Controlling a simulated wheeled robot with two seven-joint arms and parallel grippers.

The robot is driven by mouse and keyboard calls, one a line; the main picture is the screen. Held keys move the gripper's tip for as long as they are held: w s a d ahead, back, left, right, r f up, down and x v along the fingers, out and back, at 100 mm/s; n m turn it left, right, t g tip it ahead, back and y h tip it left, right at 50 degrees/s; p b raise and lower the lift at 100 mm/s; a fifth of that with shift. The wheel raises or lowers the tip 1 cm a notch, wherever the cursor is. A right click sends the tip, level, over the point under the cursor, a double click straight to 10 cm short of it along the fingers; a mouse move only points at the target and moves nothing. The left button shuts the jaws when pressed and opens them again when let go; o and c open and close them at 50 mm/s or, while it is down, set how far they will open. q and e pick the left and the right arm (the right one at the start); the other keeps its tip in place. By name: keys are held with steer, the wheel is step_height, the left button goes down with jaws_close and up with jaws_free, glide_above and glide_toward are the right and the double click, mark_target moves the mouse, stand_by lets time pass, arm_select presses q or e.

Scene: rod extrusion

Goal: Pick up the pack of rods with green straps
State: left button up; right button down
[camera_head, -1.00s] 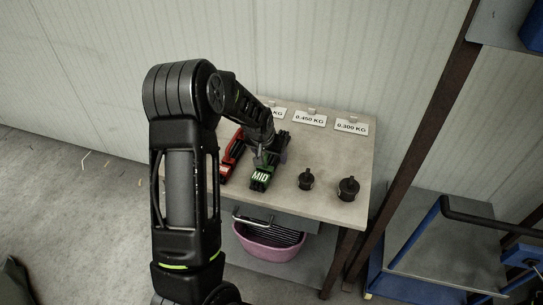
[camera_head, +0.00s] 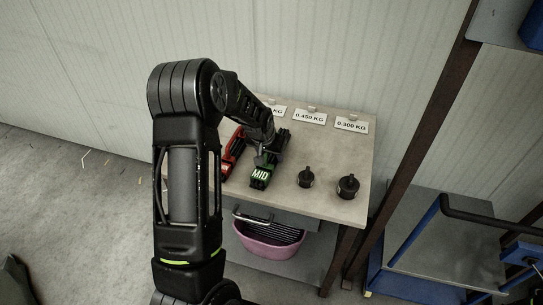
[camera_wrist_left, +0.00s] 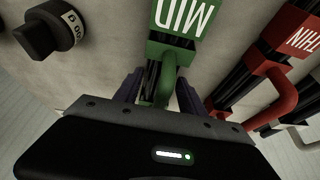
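The pack of rods with green straps (camera_head: 260,176), labelled MID, lies on the table. In the left wrist view its green label block (camera_wrist_left: 182,20) is at the top and its green handle (camera_wrist_left: 169,75) reaches down toward my gripper. My left gripper (camera_head: 268,156) is over the far part of this pack. In the left wrist view the two dark fingers of the gripper (camera_wrist_left: 158,92) stand apart, one on each side of the green handle, with a gap visible at its left. The arm hides part of the pack in the head view. My right gripper is not in view.
A red-strapped pack (camera_head: 234,148) lies close beside the green one. Two black weights (camera_head: 306,179) (camera_head: 348,187) stand to the right on the table (camera_head: 330,160). Weight signs (camera_head: 310,117) line the back edge. A pink basin (camera_head: 268,244) sits below the table.

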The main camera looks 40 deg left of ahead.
arm_select(q)
jaws_close()
steer(key=shift+r, duration=0.1)
stand_by(0.6)
step_height(320, 180, up, 10)
steer(key=shift+f+b, duration=0.1)
steer(key=shift+b, duration=0.65)
